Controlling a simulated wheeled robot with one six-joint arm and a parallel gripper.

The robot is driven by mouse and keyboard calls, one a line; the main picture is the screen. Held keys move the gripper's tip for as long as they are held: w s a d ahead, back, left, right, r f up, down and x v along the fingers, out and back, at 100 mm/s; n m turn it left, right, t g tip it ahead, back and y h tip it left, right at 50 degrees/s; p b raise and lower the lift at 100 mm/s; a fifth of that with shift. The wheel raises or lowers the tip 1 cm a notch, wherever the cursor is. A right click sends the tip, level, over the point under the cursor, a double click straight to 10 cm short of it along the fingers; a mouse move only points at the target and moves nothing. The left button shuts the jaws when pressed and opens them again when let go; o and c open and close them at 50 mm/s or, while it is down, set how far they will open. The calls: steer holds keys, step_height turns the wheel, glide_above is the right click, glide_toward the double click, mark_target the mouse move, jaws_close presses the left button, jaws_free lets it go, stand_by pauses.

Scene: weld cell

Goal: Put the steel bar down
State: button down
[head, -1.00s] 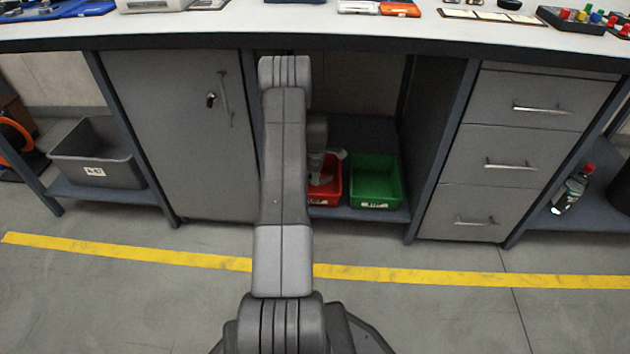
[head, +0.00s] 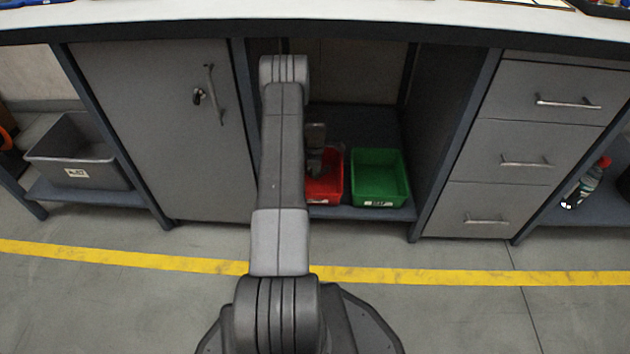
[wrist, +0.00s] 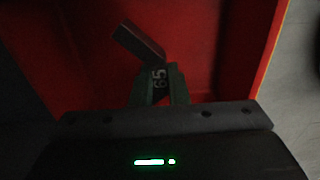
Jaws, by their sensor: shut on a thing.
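The steel bar (wrist: 138,42) is a short grey block, tilted, at the tips of my gripper (wrist: 158,88) in the wrist view. My gripper is shut on it. A small white number mark shows between the fingers. Around them is the red bin (wrist: 75,60), whose inner walls and floor fill most of that view. In the head view the red bin (head: 333,178) stands on the shelf under the bench, partly hidden by my arm. My gripper is over or inside it there. The bar cannot be made out in the head view.
A green bin (head: 380,178) stands just right of the red one on the same shelf (head: 345,213). A cabinet door (head: 160,130) is to the left and drawers (head: 540,150) are to the right. The bench top (head: 300,12) overhangs the shelf. A grey bin (head: 80,155) is farther left.

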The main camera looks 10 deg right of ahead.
mark_target(315, 186)
steer(key=shift+w+f+b, duration=0.1)
steer(key=shift+f+b, duration=0.55)
steer(key=shift+f, duration=1.35)
steer(key=shift+r, duration=0.1)
steer(key=shift+f+b, duration=0.55)
steer(key=shift+f, duration=0.1)
steer(key=c, duration=1.4)
jaws_free()
steer(key=shift+r+p, duration=0.6)
steer(key=shift+r, duration=0.05)
step_height(315, 186, up, 12)
steer(key=p, duration=0.4)
steer(key=shift+p, duration=0.3)
